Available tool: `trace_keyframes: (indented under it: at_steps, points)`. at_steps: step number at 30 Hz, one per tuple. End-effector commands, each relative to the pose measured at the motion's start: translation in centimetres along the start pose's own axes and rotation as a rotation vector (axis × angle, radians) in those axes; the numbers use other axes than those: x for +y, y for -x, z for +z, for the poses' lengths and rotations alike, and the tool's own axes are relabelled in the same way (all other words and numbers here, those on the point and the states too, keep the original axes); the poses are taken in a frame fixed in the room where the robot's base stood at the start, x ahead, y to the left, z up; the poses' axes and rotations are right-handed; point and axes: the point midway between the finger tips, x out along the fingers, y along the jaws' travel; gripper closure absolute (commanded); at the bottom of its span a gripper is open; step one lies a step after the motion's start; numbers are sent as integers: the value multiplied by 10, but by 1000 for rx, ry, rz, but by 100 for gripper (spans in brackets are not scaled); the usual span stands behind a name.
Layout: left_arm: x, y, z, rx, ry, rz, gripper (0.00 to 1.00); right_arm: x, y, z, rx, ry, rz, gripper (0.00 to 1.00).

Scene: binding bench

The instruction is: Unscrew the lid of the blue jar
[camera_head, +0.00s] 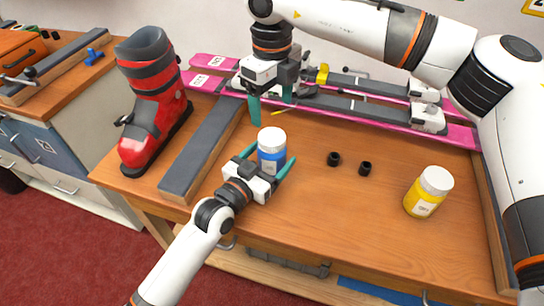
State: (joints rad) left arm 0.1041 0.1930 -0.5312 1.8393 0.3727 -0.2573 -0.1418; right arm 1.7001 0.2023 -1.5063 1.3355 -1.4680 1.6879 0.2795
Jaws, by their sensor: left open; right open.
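The blue jar (272,158) stands upright on the wooden bench, with a white lid (271,138) on top. My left gripper (270,165) is low at the jar, its teal fingers open on either side of the jar body. Whether a finger touches the jar I cannot tell. My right gripper (271,110) points down above and behind the jar, its teal fingers open and empty, apart from the lid.
A yellow jar (428,192) with a white lid stands at the right. Two small black caps (350,163) lie mid-bench. A red ski boot (152,100), a grey-topped bar (203,148) and pink skis (450,130) surround the jar's left and back. The front right bench is clear.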

Motion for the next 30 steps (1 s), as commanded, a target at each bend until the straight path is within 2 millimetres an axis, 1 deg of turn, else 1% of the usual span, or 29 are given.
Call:
trace_keyframes:
  at_steps: [1,4,12,14,18,26,27,30]
  points:
    - [0,-4,0,0,0,0,17,0,0,0,0,0,0,25]
    - [0,-7,0,0,1,0,17,0,0,0,0,0,0,25]
    - [0,-8,0,0,0,0,17,0,0,0,0,0,0,25]
    - [0,-8,0,0,0,0,27,0,0,0,0,0,0,25]
    - [0,-8,0,0,0,0,50,0,0,0,0,0,0,25]
    - [0,-8,0,1,0,0,93,0,0,0,0,-1,0,25]
    - [0,-8,0,1,0,0,99,0,0,0,0,-8,0,25]
    - [0,-8,0,1,0,0,100,0,0,0,0,-64,0,25]
